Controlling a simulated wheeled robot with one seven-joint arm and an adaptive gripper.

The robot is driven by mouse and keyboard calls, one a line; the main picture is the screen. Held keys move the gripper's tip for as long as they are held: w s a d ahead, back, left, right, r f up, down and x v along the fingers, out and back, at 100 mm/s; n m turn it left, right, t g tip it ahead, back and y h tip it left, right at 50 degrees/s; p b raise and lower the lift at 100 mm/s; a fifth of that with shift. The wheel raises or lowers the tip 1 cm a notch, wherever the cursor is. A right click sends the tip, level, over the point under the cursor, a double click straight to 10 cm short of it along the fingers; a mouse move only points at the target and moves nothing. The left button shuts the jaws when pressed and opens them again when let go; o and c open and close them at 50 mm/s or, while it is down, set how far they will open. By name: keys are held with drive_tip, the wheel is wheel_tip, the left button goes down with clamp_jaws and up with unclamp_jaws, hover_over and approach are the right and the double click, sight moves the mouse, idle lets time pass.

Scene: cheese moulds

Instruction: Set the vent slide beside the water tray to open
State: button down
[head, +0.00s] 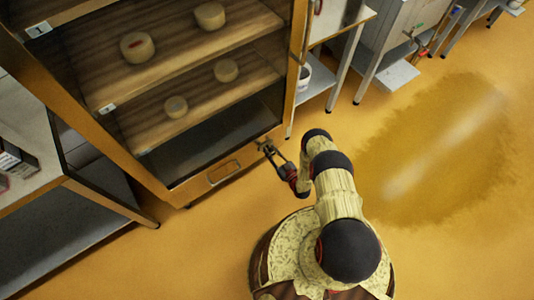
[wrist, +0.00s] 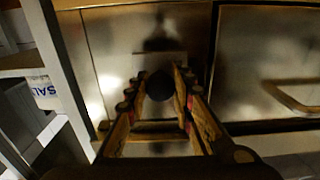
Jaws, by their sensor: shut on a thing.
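The vent slide is on the lower front of the wooden cabinet, beside the water tray (head: 223,172). In the wrist view its round dark knob (wrist: 160,85) sits between the fingertips. My gripper (head: 268,149) reaches the cabinet's lower right corner in the head view. It also shows in the wrist view (wrist: 160,90), its fingers closed on the knob from both sides. The water tray's front (wrist: 265,55) with its bar handle is at the right of the wrist view. The gripper hides much of the slide, and I cannot tell its setting.
The cabinet's shelves (head: 150,72) hold several round cheeses. A metal rack (head: 75,215) stands to the left. To the right are a table with thin legs and a white bucket (head: 303,76) under it. The floor (head: 440,150) on the right is clear, with a wet-looking patch.

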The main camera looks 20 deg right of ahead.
drive_tip(key=d, duration=0.1)
drive_tip(key=w+d, duration=0.1)
drive_tip(key=d, duration=0.3)
drive_tip(key=shift+w, duration=0.4)
drive_tip(key=c, duration=1.6)
unclamp_jaws()
drive_tip(key=shift+d, duration=0.1)
drive_tip(key=shift+o, duration=0.5)
drive_tip(key=shift+s, duration=0.15)
drive_tip(key=v, duration=1.1)
drive_tip(key=shift+s, duration=0.35)
drive_tip(key=shift+d, duration=0.1)
